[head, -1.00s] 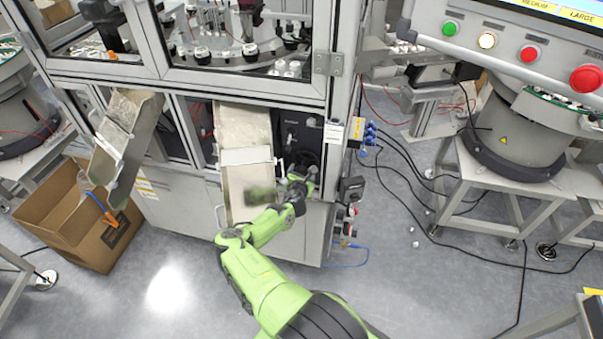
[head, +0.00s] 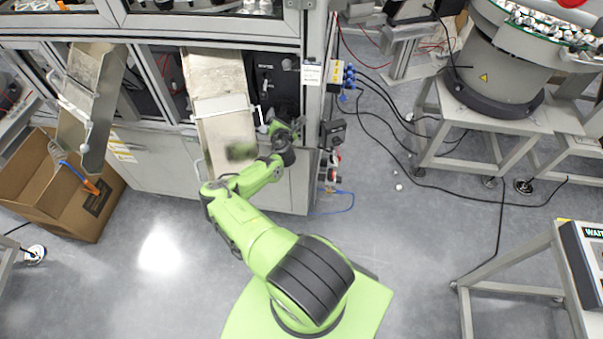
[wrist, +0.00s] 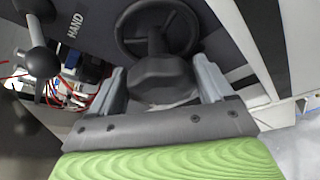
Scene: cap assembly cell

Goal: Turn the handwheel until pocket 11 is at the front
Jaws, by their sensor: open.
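The handwheel (wrist: 190,35) is a dark ring with spokes on a dark panel, at the top middle of the wrist view. A dark rounded knob (wrist: 160,72) stands out in front of it. My gripper (wrist: 162,88) is open, with one grey finger on each side of the knob. I cannot tell whether the fingers touch it. In the head view my gripper (head: 284,134) is at the front of the machine, and the handwheel is mostly hidden there. The pocket numbers cannot be read.
A metal chute (head: 228,140) stands just left of my gripper. A second chute (head: 97,75) leads down to a cardboard box (head: 35,190). A lever with a ball end (wrist: 38,58) and the word HAND shows beside the wheel.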

